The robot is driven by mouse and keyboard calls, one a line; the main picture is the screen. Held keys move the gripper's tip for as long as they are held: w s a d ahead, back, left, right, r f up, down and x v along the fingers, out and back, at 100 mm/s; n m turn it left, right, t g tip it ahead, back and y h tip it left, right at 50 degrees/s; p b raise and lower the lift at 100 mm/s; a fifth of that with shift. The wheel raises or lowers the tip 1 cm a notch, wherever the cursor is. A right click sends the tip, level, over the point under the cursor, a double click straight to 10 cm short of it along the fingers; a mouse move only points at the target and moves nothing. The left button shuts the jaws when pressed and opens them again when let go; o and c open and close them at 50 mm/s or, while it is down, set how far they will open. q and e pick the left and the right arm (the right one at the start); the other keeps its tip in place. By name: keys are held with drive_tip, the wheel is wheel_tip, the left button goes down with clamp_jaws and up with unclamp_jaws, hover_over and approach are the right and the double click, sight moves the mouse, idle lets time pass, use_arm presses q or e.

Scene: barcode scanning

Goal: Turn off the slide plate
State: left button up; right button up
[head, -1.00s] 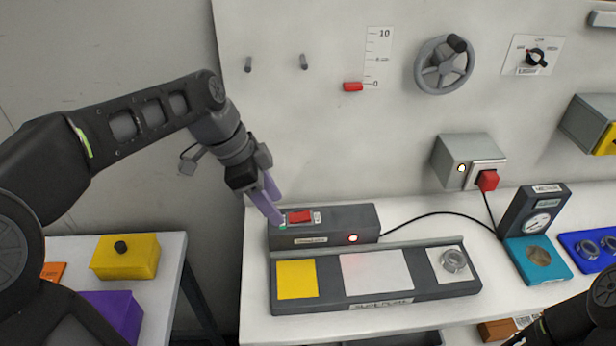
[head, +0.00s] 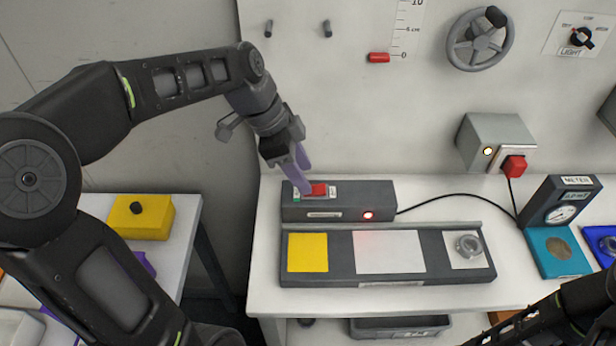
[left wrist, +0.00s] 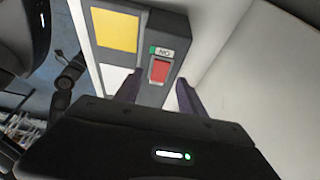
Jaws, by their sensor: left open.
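The slide plate (head: 340,275) is a dark grey base on the white table, with a yellow square, a pale square and a round metal piece on a white square. Behind it is a dark box (head: 350,205) with a red rocker switch (head: 318,190) and a glowing red lamp (head: 368,215). My left gripper (head: 303,190) is open with its purple fingers at the switch, partly covering it. In the left wrist view the red switch (left wrist: 159,71) shows between the open fingers (left wrist: 157,92); contact cannot be told. My right gripper is out of view; only part of that arm shows at bottom right.
A grey wall box with a red plug (head: 514,166) joins the dark box by a black cable. A meter (head: 557,210) stands at the right. A yellow box (head: 140,215) sits on the left table. Wall pegs and a handwheel (head: 480,40) are above.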

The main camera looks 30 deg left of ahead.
sight(315, 190)
use_arm(q)
drive_tip(key=shift+x, duration=1.65)
drive_tip(key=shift+c, duration=0.4)
drive_tip(key=shift+r, duration=0.1)
clamp_jaws()
